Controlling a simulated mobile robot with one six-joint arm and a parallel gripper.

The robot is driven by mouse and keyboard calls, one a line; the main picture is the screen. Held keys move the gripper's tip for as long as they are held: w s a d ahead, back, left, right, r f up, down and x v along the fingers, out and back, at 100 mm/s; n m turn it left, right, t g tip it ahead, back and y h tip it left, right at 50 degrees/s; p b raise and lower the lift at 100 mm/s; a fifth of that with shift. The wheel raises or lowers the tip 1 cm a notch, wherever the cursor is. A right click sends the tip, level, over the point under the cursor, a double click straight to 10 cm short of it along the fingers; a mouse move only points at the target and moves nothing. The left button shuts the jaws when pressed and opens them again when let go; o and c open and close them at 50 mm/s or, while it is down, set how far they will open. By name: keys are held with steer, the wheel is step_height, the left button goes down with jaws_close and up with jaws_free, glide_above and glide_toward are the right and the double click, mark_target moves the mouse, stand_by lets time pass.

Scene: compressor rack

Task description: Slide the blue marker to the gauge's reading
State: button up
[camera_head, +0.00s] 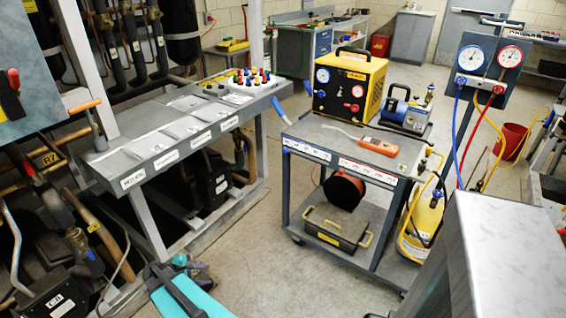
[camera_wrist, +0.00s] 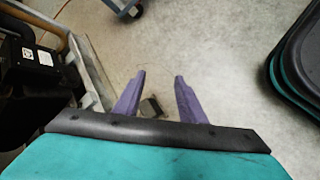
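My gripper (camera_wrist: 160,75) is open and empty in the wrist view, its two purple fingers apart above the bare floor. Two smaller gauges, blue (camera_head: 322,75) and red (camera_head: 357,91), are on the yellow machine. Two printed scale strips, a left one (camera_head: 307,150) and a right one (camera_head: 367,170), run along the cart's front edge. The blue marker cannot be picked out surely, and the needle readings are too small to tell.
The grey cart (camera_head: 345,139) carries the yellow machine (camera_head: 350,84) and an orange meter (camera_head: 378,145). A sloped grey bench (camera_head: 150,143) with labels and coloured caps stands left. A pale cabinet (camera_head: 510,250) fills the lower right. Clear floor (camera_head: 250,245) lies between bench and cart.

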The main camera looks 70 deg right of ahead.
steer(key=w+d+r+n+h+b, duration=0.1)
steer(key=d+r+n+h+b, duration=0.2)
steer(key=d, duration=1.2)
steer(key=n+g+h+b, duration=0.2)
steer(key=n+h+b, duration=0.2)
steer(key=h+b, duration=0.35)
glide_toward(284, 151)
steer(key=v, duration=0.5)
steer(key=shift+w+d+r+y+b, duration=0.1)
steer(key=shift+d+r+y+b, duration=0.05)
steer(key=shift+y+b, duration=0.15)
steer(key=shift+d, duration=0.15)
steer(key=shift+x, duration=6.75)
jaws_close()
